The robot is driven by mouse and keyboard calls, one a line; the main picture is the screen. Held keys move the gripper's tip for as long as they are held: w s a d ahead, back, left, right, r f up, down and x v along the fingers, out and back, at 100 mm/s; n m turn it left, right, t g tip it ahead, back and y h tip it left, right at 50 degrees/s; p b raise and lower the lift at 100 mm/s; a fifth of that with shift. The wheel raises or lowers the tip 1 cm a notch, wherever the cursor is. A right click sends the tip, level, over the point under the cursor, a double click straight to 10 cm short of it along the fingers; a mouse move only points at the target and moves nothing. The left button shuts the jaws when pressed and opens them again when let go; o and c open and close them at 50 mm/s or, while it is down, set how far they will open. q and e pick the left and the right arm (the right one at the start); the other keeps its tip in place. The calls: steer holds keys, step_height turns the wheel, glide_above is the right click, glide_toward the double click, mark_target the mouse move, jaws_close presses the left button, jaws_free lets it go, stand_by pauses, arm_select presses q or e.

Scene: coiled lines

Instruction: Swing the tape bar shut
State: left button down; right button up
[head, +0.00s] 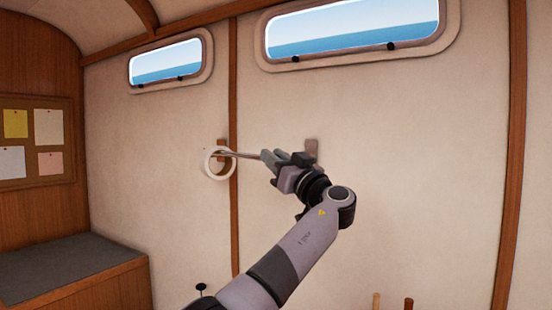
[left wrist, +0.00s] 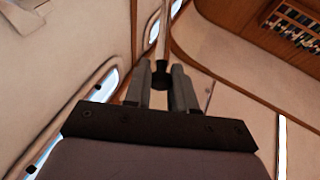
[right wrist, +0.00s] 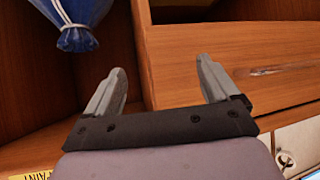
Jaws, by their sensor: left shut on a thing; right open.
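The tape bar (head: 246,155) is a thin metal rod running from a wooden bracket (head: 221,144) on the wall at left toward my left gripper. A pale tape roll (head: 207,163) hangs around the bar close to that bracket. My left gripper (head: 268,156) is shut on the bar's free end. In the left wrist view, the bar (left wrist: 163,35) and its dark end knob (left wrist: 162,72) show between the fingers. A second wooden bracket (head: 311,148) is on the wall just right of the gripper, partly hidden by it. My right gripper (right wrist: 160,75) is open and empty.
Two windows (head: 350,67) are above on the pale wall. A pinboard (head: 36,142) and a grey-topped bench (head: 65,265) stand at left. In the right wrist view, a blue bag (right wrist: 75,38) hangs near wooden cabinetry (right wrist: 225,50). The wall around the bar is clear.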

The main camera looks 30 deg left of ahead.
arm_select(q)
steer(key=c, duration=1.1)
jaws_free()
steer(key=shift+b+v, duration=1.5)
steer(key=shift+v, duration=2.1)
